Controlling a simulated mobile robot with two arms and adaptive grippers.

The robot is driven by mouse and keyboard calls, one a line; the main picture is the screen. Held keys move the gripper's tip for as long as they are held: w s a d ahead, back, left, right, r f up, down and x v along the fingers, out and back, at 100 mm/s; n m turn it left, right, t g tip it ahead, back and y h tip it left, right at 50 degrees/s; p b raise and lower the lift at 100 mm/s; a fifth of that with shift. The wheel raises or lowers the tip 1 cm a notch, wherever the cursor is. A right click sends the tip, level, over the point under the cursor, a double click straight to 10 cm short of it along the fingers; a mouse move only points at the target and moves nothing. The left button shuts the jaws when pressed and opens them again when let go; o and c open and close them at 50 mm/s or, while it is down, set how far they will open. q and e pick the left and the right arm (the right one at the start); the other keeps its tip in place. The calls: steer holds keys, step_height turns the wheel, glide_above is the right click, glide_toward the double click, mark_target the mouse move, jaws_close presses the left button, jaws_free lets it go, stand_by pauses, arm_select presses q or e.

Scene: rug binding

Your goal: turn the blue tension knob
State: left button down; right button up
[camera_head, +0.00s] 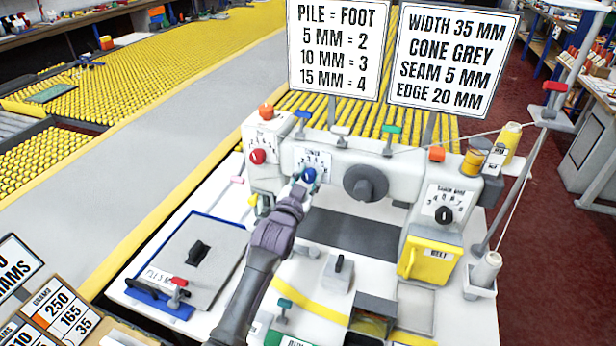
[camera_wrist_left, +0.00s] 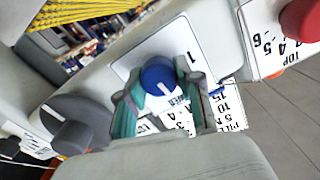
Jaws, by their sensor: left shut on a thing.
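The blue tension knob (camera_head: 309,175) sits on a white dial plate on the front of the grey binding machine. My left gripper (camera_head: 301,187) reaches up to it from below and is shut on it. In the left wrist view the two greenish fingertips (camera_wrist_left: 158,92) lie on either side of the blue knob (camera_wrist_left: 160,76). The knob has a white pointer line; part of its dial is hidden by the fingers. My right gripper is not in view.
A red knob (camera_head: 257,156) is close at the left, and a large dark grey handwheel (camera_head: 365,182) is at the right. A black knob (camera_head: 444,214) and a yellow box (camera_head: 427,259) are further right. Two signs (camera_head: 338,48) stand behind the machine.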

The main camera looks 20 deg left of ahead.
arm_select(q)
steer(key=m, duration=0.3)
steer(key=shift+m, duration=0.3)
steer(key=m, duration=0.4)
steer(key=shift+d+f+m, duration=0.1)
steer(key=shift+m, duration=0.2)
steer(key=m, duration=0.4)
steer(key=shift+f+m+p, duration=0.1)
steer(key=shift+m+p, duration=0.25)
steer(key=shift+m, duration=1.45)
steer(key=c, duration=0.7)
jaws_free()
steer(key=shift+c, duration=0.2)
